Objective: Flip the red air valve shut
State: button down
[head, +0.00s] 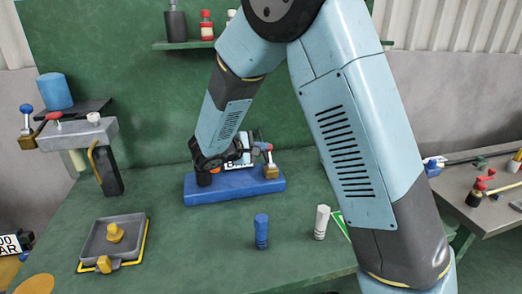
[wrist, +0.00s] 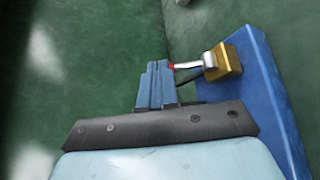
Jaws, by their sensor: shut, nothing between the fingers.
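The valve has a brass body (head: 270,172) on the right end of a blue base (head: 235,188) on the green bench. In the wrist view the brass body (wrist: 224,62) sits on the blue base (wrist: 262,85), and its silver lever (wrist: 191,65) points left. The lever's red tip (wrist: 172,66) is mostly hidden by my gripper. My gripper (wrist: 158,66) is shut and empty, its blue fingers right at the red tip. Whether they touch it I cannot tell. In the head view my gripper (head: 255,148) is low over the base, beside the valve.
A blue cylinder (head: 261,230) and a white cylinder (head: 322,222) stand in front of the base. A grey tray (head: 112,240) lies at front left. A grey fixture (head: 78,133) with red and blue handles stands at left. Another table (head: 470,205) with red-handled parts is at right.

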jog(key=shift+r, duration=0.45)
jog(key=w+r+v, duration=0.1)
jog(key=r+v, duration=0.1)
jog(key=v, duration=1.1)
jog(key=shift+w+a+r, duration=0.2)
jog(key=shift+a, duration=0.35)
jog(key=s+d+r+m+g+y, duration=0.1)
jog(key=s+d+r+m+g, duration=0.2)
jog(key=d, duration=0.7)
jog(key=s+d+r+m+g+y, duration=0.2)
jog(key=s+d+m+g, duration=0.15)
jog(key=d, duration=0.75)
jog(key=s+d+r+m+t+y, duration=0.1)
jog(key=s+d+m+y, duration=0.2)
jog(key=s, duration=0.6)
jog(key=s+d+r+m+t+y, duration=0.1)
jog(key=s+d+m+y, duration=0.3)
jog(key=s+d, duration=0.3)
jog(key=shift+s+r+y, duration=0.3)
jog(key=shift+s, duration=0.75)
